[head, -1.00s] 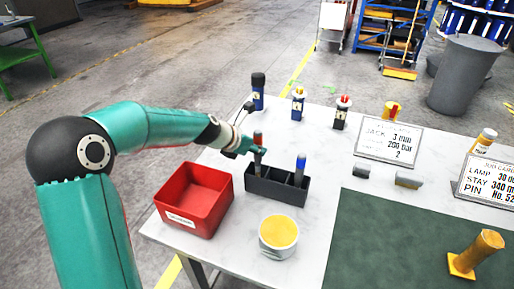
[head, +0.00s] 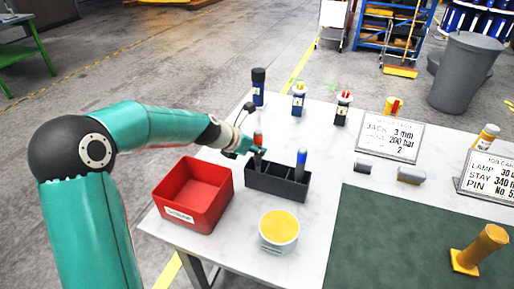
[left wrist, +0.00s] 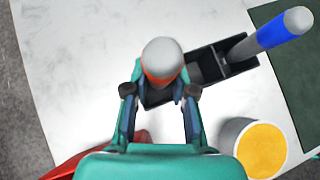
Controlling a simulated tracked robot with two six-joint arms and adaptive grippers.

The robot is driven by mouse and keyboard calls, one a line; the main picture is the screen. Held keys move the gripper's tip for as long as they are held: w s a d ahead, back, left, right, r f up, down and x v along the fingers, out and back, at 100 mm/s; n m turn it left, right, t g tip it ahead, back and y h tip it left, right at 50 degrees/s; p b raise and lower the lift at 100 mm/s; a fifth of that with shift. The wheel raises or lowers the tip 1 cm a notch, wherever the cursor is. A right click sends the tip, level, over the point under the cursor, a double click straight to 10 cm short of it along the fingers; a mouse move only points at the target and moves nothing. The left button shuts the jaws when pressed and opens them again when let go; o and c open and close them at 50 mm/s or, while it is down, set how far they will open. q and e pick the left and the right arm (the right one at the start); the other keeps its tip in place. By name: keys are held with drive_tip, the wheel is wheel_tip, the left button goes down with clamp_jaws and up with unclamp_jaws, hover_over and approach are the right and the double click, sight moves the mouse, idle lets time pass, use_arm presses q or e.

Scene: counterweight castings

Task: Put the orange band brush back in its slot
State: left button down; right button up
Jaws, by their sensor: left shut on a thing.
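The orange band brush (head: 258,138) stands roughly upright at the left end of the black slotted holder (head: 292,190). My left gripper (head: 254,151) is shut on it. In the left wrist view the brush's pale round end and orange band (left wrist: 161,60) show between the fingers (left wrist: 160,92). Its lower end is over or inside the left-end slot; how deep it sits is hidden. A blue band brush (head: 301,164) stands in the holder's right-end slot and leans across the upper right of the wrist view (left wrist: 270,32). My right gripper is out of view.
A red bin (head: 190,200) stands left of the holder, and a tin with a yellow top (head: 279,228) stands in front. Several bottles, including a dark-capped one (head: 258,88), stand behind. A green mat (head: 400,240) lies to the right.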

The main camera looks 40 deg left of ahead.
use_arm(q)
drive_tip(key=shift+f+b, duration=0.8)
drive_tip(key=shift+f, duration=0.3)
drive_tip(key=c, duration=0.9)
unclamp_jaws()
drive_tip(key=shift+r, duration=0.1)
drive_tip(key=v, duration=1.2)
